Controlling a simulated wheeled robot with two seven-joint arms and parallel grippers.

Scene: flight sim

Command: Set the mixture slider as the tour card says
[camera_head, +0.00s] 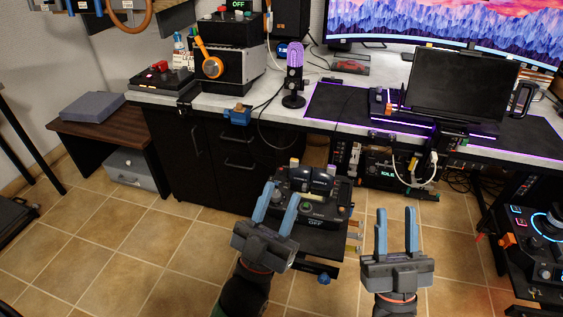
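My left gripper (283,190) is open and empty. Its fingers overlap the left front of a dark control unit (325,211) in the picture; I cannot tell whether they touch it. The unit has levers on top (323,180), a round green-lit control and a display reading "OFF" (315,224). I cannot tell which control, if any, is the mixture slider. My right gripper (396,209) is open and empty, to the right of the unit, in front of the floor. No tour card can be read; a small dark picture with a red car (350,64) lies on the desk.
The desk (215,103) holds a microphone (293,75), a dark screen (461,85) and a box with an orange handle (225,68). Another panel with a blue-lit ring (546,226) stands at the far right. Tiled floor (130,240) is clear at the left.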

